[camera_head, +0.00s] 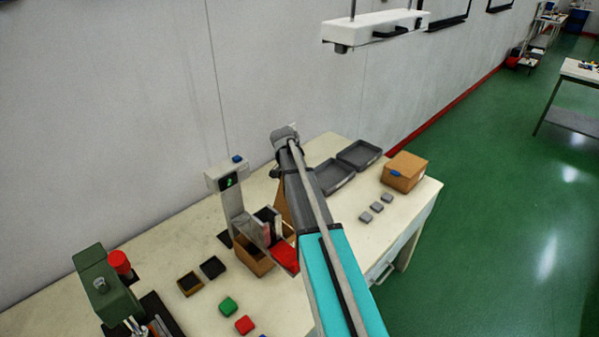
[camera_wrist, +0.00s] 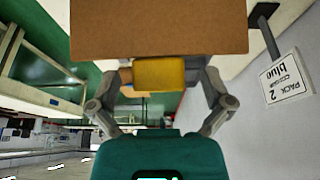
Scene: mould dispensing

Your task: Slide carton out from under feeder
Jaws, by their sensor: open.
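In the wrist view, a brown carton (camera_wrist: 160,28) fills the top middle. A yellow block-like piece (camera_wrist: 160,75) shows just below its edge; whether it is attached to the carton I cannot tell. My gripper (camera_wrist: 166,82) is open, one finger on each side of the yellow piece; contact is unclear. In the head view, the feeder (camera_head: 229,185) is a pale column with a green display. An open brown carton (camera_head: 253,262) stands at its foot, partly covered by feeder parts. My arm crosses in front and hides my fingers and the carton's right side.
A closed carton with a blue tab (camera_head: 405,172) stands at the right of the table (camera_head: 390,212). Grey trays (camera_head: 360,154) and several small grey blocks lie near it. A green press (camera_head: 105,290), a green block (camera_head: 228,306) and a red block (camera_head: 245,325) are front left.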

